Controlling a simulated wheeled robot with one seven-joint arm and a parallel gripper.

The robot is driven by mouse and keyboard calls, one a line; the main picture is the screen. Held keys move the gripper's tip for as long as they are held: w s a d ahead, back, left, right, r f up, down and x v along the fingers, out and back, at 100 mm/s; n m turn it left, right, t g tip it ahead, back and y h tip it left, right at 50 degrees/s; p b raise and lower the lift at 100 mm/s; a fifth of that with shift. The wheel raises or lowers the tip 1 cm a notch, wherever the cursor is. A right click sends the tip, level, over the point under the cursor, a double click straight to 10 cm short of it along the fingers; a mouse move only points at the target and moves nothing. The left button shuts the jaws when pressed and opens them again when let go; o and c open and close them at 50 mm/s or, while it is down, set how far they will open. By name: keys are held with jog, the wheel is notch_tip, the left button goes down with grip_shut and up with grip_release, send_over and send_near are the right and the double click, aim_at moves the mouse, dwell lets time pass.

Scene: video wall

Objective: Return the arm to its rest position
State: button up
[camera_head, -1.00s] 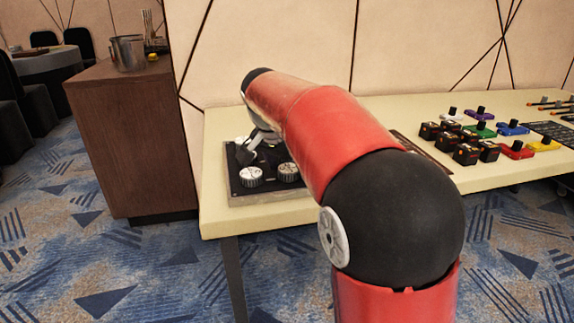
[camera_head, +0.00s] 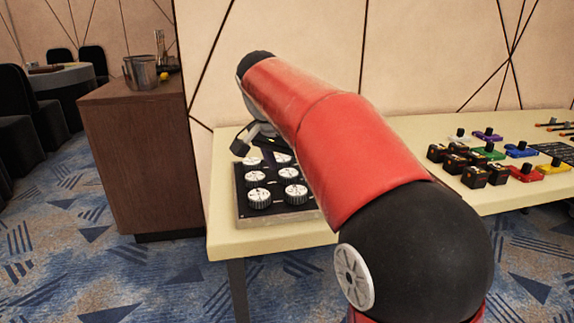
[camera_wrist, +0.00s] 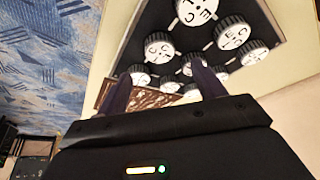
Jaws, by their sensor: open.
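My red and black arm reaches over the cream table (camera_head: 225,238) in the head view. My gripper (camera_head: 240,142) is above the far left part of a black panel (camera_head: 246,209) with several white-topped round knobs, partly hidden behind my arm. In the wrist view my gripper (camera_wrist: 160,92) shows two dark fingers spread apart with nothing between them. The knob panel (camera_wrist: 150,30) lies beyond the fingertips, apart from them, with lettered knob tops.
Several black boxes (camera_head: 473,165) and coloured blocks with black knobs (camera_head: 525,172) stand on the table to the right. A brown cabinet (camera_head: 140,160) with a metal bucket (camera_head: 140,72) stands left. A patterned wall is close behind the table.

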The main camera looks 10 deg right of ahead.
jog(key=s+d+f+n+t+y, duration=0.1)
jog(key=s+f+n, duration=0.3)
jog(key=s, duration=0.9)
jog(key=s+d+f+n+t+y, duration=0.1)
jog(key=s+f+n, duration=0.4)
jog(key=s+f, duration=0.5)
jog(key=s+y, duration=0.1)
jog(key=s, duration=0.2)
jog(key=shift+s+d+f, duration=0.15)
jog(key=shift+d, duration=0.2)
